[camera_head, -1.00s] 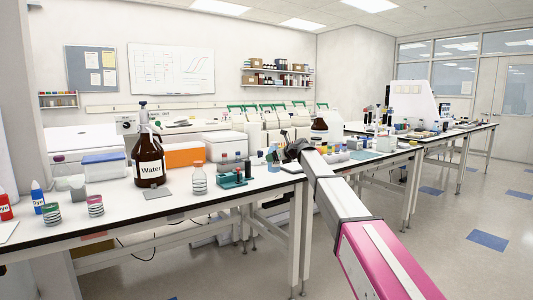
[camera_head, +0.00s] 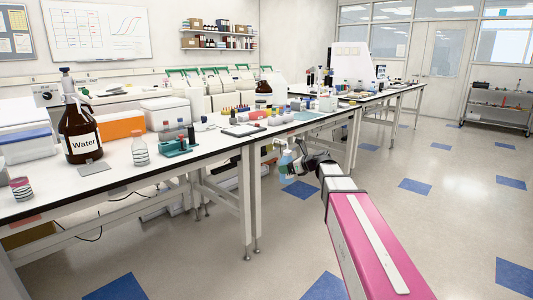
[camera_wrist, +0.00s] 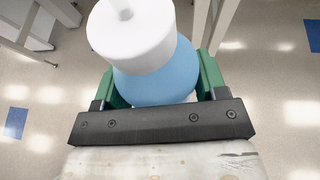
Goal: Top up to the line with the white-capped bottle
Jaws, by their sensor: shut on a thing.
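My gripper (camera_head: 290,163) is shut on a blue bottle with a white cap, the white-capped bottle (camera_wrist: 155,85). In the wrist view its white cap (camera_wrist: 128,35) points up toward the camera, and the green fingers stand on both sides of the blue body. In the head view the bottle (camera_head: 285,162) is small and partly hidden by the gripper, out in front of the bench edge over the floor. A clear bottle (camera_head: 140,151) stands near the front edge of the bench; I cannot make out a fill line on it.
A striped jar (camera_head: 20,189) stands at the left. Bench legs stand near my gripper. The floor at right is clear.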

